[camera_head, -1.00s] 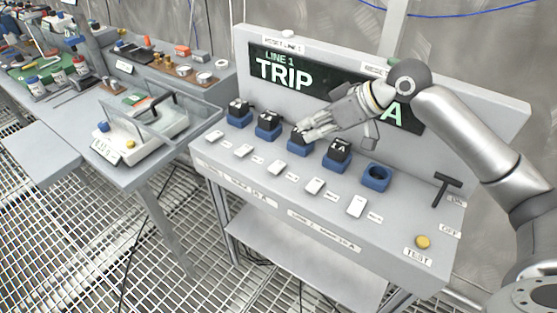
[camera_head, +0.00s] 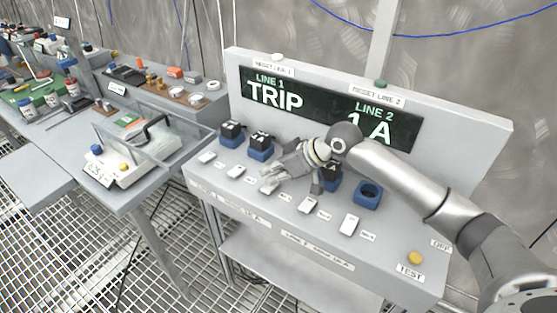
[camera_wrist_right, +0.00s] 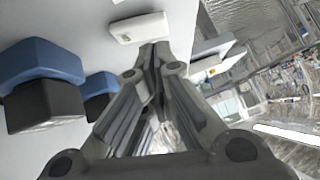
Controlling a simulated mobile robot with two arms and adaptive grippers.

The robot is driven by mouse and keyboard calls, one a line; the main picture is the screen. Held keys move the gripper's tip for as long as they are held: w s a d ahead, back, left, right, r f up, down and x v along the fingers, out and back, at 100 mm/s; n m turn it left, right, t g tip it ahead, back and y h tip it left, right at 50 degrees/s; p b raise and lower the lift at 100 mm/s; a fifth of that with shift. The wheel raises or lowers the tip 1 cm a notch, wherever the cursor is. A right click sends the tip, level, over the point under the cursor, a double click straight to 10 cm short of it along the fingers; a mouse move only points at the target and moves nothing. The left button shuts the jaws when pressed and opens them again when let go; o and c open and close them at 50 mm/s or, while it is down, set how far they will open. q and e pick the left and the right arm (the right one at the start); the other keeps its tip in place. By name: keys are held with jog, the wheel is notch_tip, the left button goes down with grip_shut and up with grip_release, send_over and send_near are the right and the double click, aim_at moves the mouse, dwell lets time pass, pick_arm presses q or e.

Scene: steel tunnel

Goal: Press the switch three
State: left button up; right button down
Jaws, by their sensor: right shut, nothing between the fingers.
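A row of white rocker switches runs along the front of the grey panel, with the first (camera_head: 207,157), second (camera_head: 235,172), fourth (camera_head: 308,205) and fifth (camera_head: 349,224) in clear view. My right gripper (camera_head: 269,186) is shut and empty, pointing down at the third switch's place and hiding most of that switch. In the right wrist view a white switch (camera_wrist_right: 140,28) lies just beyond the closed fingertips (camera_wrist_right: 152,52); I cannot tell whether they touch. My left gripper is not in view.
Black blocks (camera_head: 260,138) sit in blue sockets behind the switches; the rightmost blue socket (camera_head: 368,194) is empty. The display (camera_head: 330,108) reads LINE 1 TRIP and LINE 2 1 A. A yellow TEST button (camera_head: 415,258) is at the right. A clear-covered device (camera_head: 130,160) stands left.

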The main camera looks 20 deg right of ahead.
jog(key=shift+s+a+f, duration=0.1)
jog(key=shift+f, duration=0.5)
